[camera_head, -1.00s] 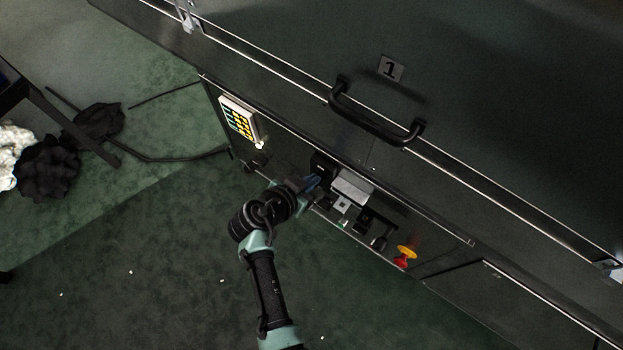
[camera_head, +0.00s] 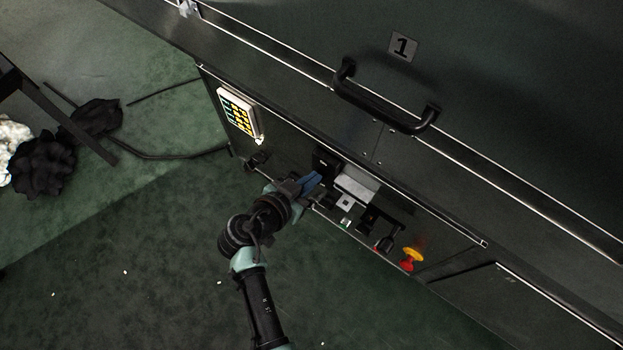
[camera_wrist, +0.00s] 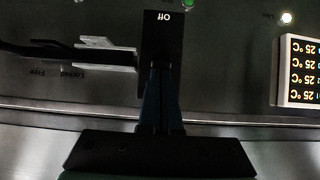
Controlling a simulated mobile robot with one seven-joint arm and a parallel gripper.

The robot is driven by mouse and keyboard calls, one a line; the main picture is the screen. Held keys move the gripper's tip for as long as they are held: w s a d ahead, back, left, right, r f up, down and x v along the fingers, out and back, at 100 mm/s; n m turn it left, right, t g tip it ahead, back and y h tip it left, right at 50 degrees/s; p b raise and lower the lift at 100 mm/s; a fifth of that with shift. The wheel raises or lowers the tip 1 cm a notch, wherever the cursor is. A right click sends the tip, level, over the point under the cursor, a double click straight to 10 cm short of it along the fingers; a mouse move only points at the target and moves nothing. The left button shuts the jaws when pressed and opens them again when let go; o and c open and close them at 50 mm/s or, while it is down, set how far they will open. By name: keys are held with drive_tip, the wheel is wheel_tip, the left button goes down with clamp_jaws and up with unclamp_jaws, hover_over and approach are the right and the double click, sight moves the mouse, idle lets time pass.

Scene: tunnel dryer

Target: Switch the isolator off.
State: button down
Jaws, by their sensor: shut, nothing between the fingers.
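A black block marked "Off" (camera_wrist: 163,32) shows in the wrist view, its lettering upside down. It appears to be the black square part (camera_head: 325,163) on the dryer's front panel in the head view; I cannot tell for certain that it is the isolator. My gripper (camera_head: 316,178) is shut and empty, its blue fingers pointing at this block. In the wrist view the fingers (camera_wrist: 160,98) overlap the block's lower edge, hiding part of it. I cannot tell whether they touch. A red and yellow knob (camera_head: 412,258) sits farther right on the panel.
A pale grey block (camera_head: 356,187) and small controls (camera_head: 345,203) sit right of the fingers. A lit temperature display (camera_head: 239,113) is on the panel's left. A large black handle (camera_head: 385,108) projects above. Dark cloth (camera_head: 45,160) lies at far left; the green floor in front is mostly clear.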

drive_tip(key=f+t+h+b, duration=0.1)
drive_tip(key=b, duration=0.4)
drive_tip(key=s+f+t+h+b, duration=0.1)
drive_tip(key=t+b, duration=0.1)
drive_tip(key=b, duration=0.4)
drive_tip(key=a+f+t+h+b, duration=0.1)
drive_tip(key=b, duration=0.5)
drive_tip(key=shift+s+t, duration=0.15)
drive_tip(key=shift+t, duration=0.15)
drive_tip(key=shift+f, duration=0.1)
